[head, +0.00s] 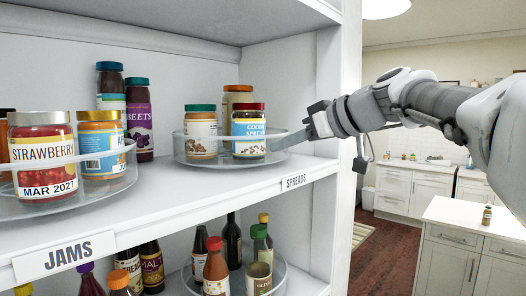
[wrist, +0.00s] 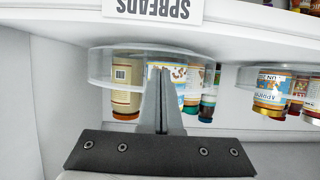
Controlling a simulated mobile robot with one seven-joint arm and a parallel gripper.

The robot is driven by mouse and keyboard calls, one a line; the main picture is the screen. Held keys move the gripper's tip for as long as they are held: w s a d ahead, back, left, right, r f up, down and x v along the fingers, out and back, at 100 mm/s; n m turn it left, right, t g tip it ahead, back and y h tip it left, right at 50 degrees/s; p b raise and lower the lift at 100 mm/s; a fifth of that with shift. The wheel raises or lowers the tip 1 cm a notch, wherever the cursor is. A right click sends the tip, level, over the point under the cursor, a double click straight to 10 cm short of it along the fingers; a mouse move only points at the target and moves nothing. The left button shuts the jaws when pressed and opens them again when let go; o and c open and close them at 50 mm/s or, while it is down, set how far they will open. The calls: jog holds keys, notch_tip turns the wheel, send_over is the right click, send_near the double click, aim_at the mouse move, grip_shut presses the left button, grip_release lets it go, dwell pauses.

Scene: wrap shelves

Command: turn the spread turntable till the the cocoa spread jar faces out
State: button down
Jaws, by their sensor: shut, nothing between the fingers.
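The spread turntable (head: 215,163) is a clear round tray with a low rim on the shelf above the SPREADS label; it also shows in the wrist view (wrist: 103,66). The wrist view (wrist: 160,78) shows the fingers overlapping the rim; contact is unclear.
The JAMS turntable (head: 75,203) holds a strawberry jar (head: 43,150) and others at left. The shelf's right side panel (head: 347,80) rises close to my arm. Bottles stand on a turntable on the shelf below.

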jog(key=shift+w+d, duration=0.45)
jog(key=shift+d, duration=0.05)
jog(key=shift+w, duration=0.1)
jog(key=shift+w+d+p, duration=0.4)
jog(key=shift+w+d, duration=0.1)
jog(key=shift+w, duration=0.4)
jog(key=shift+s+d+f+b, duration=0.15)
jog(key=shift+s+d+b, duration=0.25)
jog(key=shift+b, duration=0.3)
jog(key=shift+s+d+b, duration=0.25)
jog(key=shift+d, duration=0.3)
jog(key=shift+s+d+b, duration=0.2)
jog(key=shift+d+b, duration=0.05)
jog(key=shift+d, duration=0.25)
